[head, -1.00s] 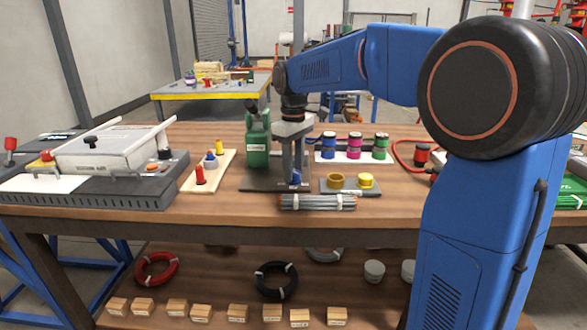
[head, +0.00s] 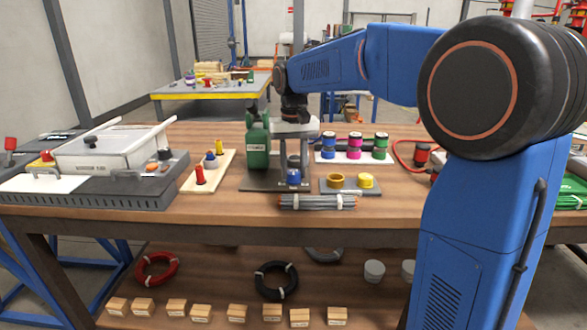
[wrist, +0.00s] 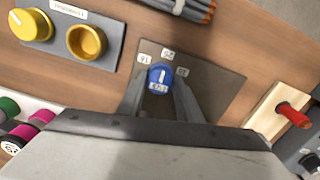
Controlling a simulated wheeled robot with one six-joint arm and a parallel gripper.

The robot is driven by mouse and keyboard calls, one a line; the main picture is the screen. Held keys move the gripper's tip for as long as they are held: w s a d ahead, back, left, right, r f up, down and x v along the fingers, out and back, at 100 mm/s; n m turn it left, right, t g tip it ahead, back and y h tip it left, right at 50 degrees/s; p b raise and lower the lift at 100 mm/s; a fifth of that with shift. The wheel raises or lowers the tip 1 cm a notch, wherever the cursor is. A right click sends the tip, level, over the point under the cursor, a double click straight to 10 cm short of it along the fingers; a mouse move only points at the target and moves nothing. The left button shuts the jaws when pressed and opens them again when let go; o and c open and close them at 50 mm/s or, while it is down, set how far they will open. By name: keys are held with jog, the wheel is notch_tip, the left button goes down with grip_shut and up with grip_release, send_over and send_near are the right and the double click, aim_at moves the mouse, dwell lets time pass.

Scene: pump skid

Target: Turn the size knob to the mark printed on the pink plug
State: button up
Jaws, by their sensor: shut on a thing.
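The blue size knob (wrist: 160,76) sits on a dark grey plate (wrist: 215,88) in the wrist view, with a white pointer line and a small label on it. Small white mark labels stand around its far side; their print is too small to read surely. My gripper (wrist: 160,88) is shut on the knob, one finger at each side. In the head view the knob (head: 293,177) shows below my gripper (head: 294,168). The pink plug (head: 355,142) appears to be the middle piece on a white strip to the right; its printed mark is not legible.
A green bottle-like unit (head: 258,145) stands left of my gripper. A bundle of grey rods (head: 317,202) lies in front. A wooden board (head: 208,172) with coloured pegs is to the left.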

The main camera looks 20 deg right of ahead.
aim_at(294, 172)
jog(key=shift+m, duration=0.4)
jog(key=o, duration=1)
jog(key=shift+o, duration=0.2)
jog(key=shift+r, duration=0.1)
notch_tip(294, 172, up, 17)
jog(key=shift+r, duration=0.1)
